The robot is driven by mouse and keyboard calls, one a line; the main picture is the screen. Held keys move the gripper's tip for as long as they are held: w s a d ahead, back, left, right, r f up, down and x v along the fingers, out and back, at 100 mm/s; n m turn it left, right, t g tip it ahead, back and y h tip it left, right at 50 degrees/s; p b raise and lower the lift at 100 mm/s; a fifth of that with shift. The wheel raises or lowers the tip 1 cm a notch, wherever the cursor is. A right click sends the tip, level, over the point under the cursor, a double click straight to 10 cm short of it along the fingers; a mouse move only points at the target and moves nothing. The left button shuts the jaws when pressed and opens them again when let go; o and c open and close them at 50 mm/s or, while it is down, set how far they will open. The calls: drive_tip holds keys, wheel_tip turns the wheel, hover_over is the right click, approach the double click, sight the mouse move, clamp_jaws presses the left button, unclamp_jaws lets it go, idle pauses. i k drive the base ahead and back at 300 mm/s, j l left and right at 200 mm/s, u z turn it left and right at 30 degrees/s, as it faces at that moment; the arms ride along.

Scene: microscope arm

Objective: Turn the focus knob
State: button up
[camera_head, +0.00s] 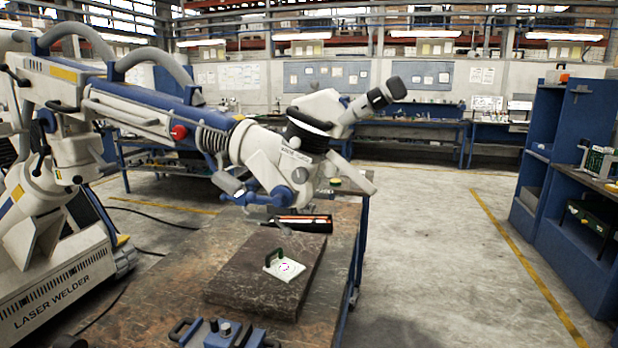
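A large white and blue microscope arm (150,105) reaches from the left over a workbench. Its microscope head (300,150) hangs above the bench, with a dark-ended eyepiece (385,93) pointing up to the right. A round, light-coloured knob (300,175) shows on the lower side of the head. A red knob (179,132) sits on the side of the blue arm tube. I cannot tell from this view which one is the focus knob. My gripper is not in view.
The brown workbench (190,265) carries a dark slab (240,275) with a small white plate, and a black tray (303,222) behind. A blue device (225,333) lies at the near edge. Blue shelving (545,150) stands right. The floor (430,250) between is clear.

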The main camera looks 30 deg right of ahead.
sight(300, 175)
drive_tip(key=z, duration=0.4)
drive_tip(key=l+u, duration=0.1)
drive_tip(key=u, duration=0.2)
drive_tip(key=i+l+u, duration=0.1)
drive_tip(key=u, duration=0.2)
drive_tip(key=i+l+u, duration=0.15)
drive_tip(key=l+u, duration=0.2)
drive_tip(key=l, duration=0.55)
drive_tip(key=l+u, duration=0.3)
drive_tip(key=l, duration=0.65)
drive_tip(key=l+u, duration=0.1)
drive_tip(key=l, duration=2.2)
drive_tip(key=k+l, duration=0.1)
drive_tip(key=k, duration=0.5)
